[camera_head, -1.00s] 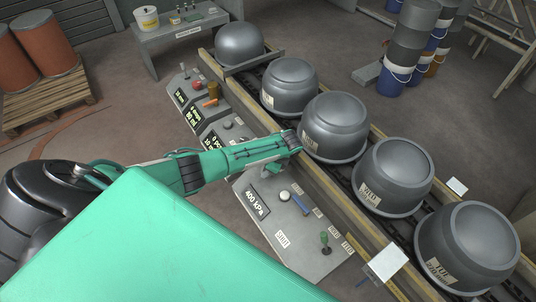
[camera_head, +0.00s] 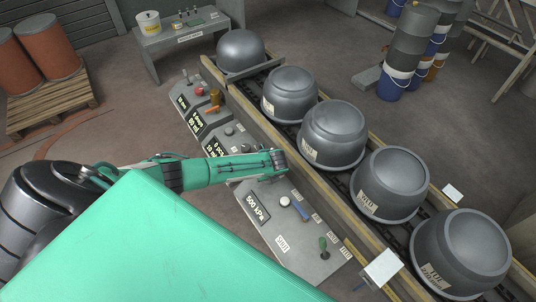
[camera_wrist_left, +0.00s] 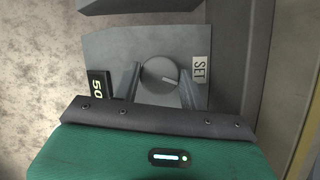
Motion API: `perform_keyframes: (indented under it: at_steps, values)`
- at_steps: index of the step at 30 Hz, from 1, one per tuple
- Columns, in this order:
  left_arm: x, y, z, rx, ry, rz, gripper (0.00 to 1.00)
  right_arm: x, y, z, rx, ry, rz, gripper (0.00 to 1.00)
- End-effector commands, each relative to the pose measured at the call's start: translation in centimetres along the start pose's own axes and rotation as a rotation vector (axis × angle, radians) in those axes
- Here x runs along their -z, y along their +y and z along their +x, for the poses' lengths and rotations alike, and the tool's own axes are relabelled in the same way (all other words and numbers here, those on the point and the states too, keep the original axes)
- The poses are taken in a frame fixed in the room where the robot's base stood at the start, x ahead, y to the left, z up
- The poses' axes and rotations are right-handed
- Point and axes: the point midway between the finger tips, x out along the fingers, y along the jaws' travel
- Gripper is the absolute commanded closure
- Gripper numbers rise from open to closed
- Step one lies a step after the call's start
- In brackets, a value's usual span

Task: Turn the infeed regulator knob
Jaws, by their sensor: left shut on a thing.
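A SET label (camera_wrist_left: 200,70) is right of the knob. A display (camera_wrist_left: 98,86) at its left is partly hidden and shows "50". In the head view my left gripper (camera_head: 278,163) is over the upper end of a grey panel (camera_head: 305,262) and hides the knob. That panel's display (camera_head: 258,208) reads 500 kPa. My right gripper is not in view.
A conveyor with several grey pots (camera_head: 391,184) runs along the panel's right side. More control panels (camera_head: 195,120) stand farther back. Open floor lies left of the panels.

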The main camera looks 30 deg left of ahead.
Motion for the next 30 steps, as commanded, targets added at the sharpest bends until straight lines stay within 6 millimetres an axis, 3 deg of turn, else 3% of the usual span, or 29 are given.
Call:
perform_keyframes:
  at_steps: [22,23,26,30]
  values:
    - [0.03,-0.06,-0.05,0.038,0.001,0.084,0.8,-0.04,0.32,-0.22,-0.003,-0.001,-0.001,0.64]
    - [0.03,-0.06,-0.05,0.038,0.001,0.084,0.55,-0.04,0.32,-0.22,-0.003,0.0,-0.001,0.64]
    - [0.03,-0.04,-0.04,0.037,0.001,0.084,0.36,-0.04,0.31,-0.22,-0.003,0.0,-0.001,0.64]
    - [0.02,0.0,-0.02,0.036,0.001,0.084,0.35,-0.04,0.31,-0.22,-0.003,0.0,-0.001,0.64]
